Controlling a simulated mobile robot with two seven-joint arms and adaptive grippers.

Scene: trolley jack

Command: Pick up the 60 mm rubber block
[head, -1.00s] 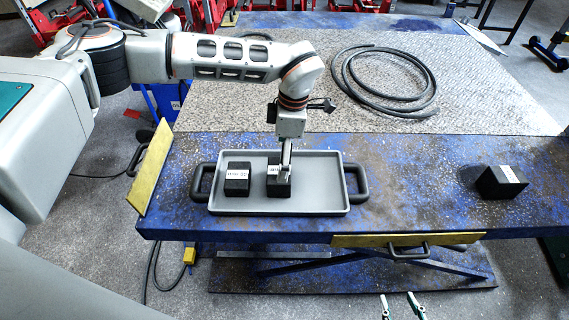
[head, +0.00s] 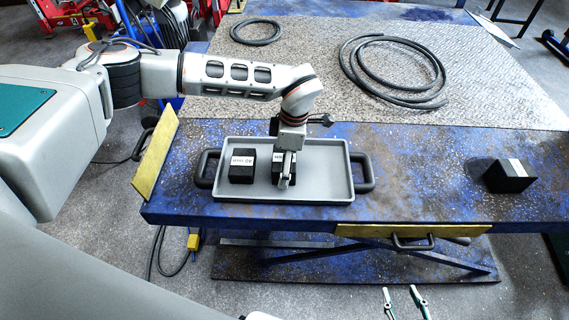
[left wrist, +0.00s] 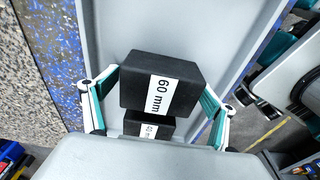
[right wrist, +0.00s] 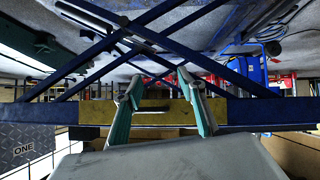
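The 60 mm rubber block (left wrist: 160,85) is black with a white "60 mm" label and sits between the two fingers of my left gripper in the left wrist view. My left gripper (head: 286,180) points down over the grey tray (head: 330,187), and its fingers appear to press on opposite sides of the block (head: 279,159). I cannot tell whether the block is clear of the tray floor. Another black block (head: 243,166) stands left of it in the tray and shows partly hidden in the left wrist view (left wrist: 150,124). My right gripper (right wrist: 158,78) is open and empty, low before the table.
A third black block (head: 511,177) stands on the blue lift table (head: 420,190) at the right. Coiled black hoses (head: 392,70) lie at the back. The tray has raised rims and black side handles (head: 362,172). Table space between tray and third block is clear.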

